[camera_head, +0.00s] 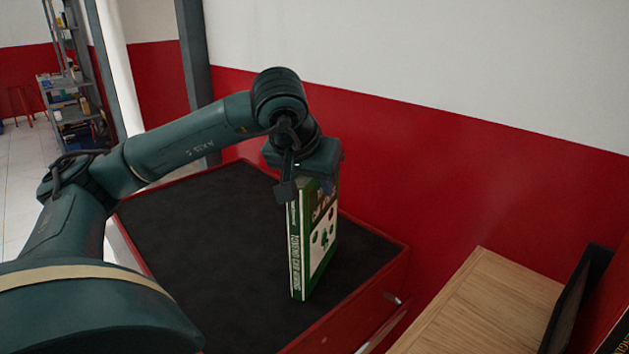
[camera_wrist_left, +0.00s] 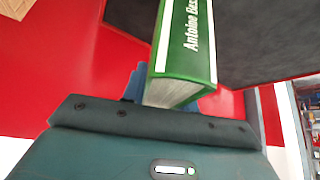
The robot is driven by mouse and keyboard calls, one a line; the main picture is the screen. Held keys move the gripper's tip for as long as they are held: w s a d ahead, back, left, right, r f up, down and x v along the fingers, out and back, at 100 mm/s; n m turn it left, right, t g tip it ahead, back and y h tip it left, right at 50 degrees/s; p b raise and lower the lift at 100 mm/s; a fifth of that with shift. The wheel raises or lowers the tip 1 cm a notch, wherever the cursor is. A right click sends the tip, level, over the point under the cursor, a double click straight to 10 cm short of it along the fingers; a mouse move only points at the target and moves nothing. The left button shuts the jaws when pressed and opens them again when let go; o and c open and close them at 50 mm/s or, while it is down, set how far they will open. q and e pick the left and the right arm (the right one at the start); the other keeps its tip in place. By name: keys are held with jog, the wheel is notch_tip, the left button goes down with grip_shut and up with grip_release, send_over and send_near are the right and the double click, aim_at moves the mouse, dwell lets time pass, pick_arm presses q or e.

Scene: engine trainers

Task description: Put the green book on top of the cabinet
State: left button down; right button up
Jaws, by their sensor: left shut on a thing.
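The green book (camera_head: 315,245) hangs upright, with its spine and a white cover showing in the head view. My left gripper (camera_head: 306,175) is shut on its upper end. The book also shows in the left wrist view (camera_wrist_left: 185,50), with its page edges near the blue finger pads. A red cabinet (camera_head: 385,290) with a black top (camera_head: 220,240) lies beneath the book. The book's lower end appears over the right part of that top; I cannot tell whether it touches. My right gripper is not in view.
A light wooden surface (camera_head: 490,300) stands at the lower right, with dark upright items (camera_head: 580,295) on its right. A red and white wall is behind the cabinet. A grey shelf (camera_head: 75,95) stands far left. Most of the black top is clear.

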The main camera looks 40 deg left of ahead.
pick_arm(q)
jog(key=c, duration=1.5)
grip_release()
jog(key=shift+f, duration=0.1)
jog(key=o, duration=0.4)
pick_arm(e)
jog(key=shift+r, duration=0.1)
pick_arm(q)
jog(key=v, duration=1.1)
jog(key=shift+w+r+p, duration=0.1)
jog(key=shift+r+p, duration=0.2)
jog(key=shift+p, duration=0.05)
jog(key=shift+s+d+r, duration=0.15)
jog(key=shift+s+r, duration=0.15)
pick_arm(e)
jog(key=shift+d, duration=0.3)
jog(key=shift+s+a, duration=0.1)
